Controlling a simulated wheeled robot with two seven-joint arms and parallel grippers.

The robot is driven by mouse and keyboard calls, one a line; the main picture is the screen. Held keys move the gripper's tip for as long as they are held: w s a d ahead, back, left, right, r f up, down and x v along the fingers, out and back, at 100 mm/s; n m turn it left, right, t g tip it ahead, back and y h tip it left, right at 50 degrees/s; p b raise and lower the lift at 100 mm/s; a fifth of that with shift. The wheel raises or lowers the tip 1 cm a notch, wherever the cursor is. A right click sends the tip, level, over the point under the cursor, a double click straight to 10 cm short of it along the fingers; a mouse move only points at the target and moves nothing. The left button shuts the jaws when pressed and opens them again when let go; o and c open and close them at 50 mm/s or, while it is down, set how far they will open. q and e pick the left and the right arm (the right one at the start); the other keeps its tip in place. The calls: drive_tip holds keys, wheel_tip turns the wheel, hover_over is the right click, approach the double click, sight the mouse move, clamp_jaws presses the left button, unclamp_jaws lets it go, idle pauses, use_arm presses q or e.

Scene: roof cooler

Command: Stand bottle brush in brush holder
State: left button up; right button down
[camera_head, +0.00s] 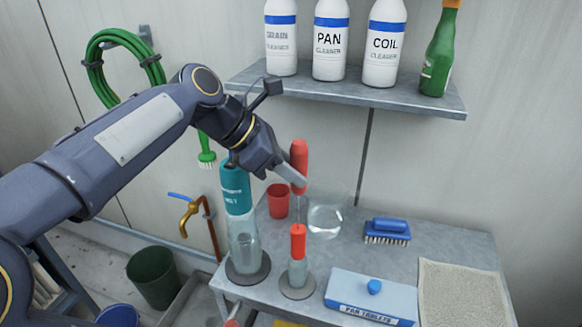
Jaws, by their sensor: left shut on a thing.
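The bottle brush (299,158) has a red handle, a thin stem and what looks like a red lower part. It is nearly upright above the work surface. My left gripper (287,176) is shut on its handle and hides part of it. Below is a clear, narrow brush holder (298,273) on a round grey base. The red lower part is in line with the holder's top; whether it is inside or just above, I cannot tell. My right gripper is not in view.
A teal-topped clear container (243,238) stands left of the holder. A red cup (278,201), clear vessel (324,221), blue brush (387,232) and blue-white box (371,297) are nearby. A shelf (420,99) with bottles hangs above. A beige mat (461,294) lies at right.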

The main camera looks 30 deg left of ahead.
use_arm(q)
drive_tip(key=shift+p, duration=0.7)
idle(0.8)
idle(0.4)
wheel_tip(320, 180, down, 9)
drive_tip(key=b, duration=0.5)
idle(2.1)
idle(0.3)
drive_tip(key=o, duration=1.1)
drive_tip(key=shift+c, duration=0.2)
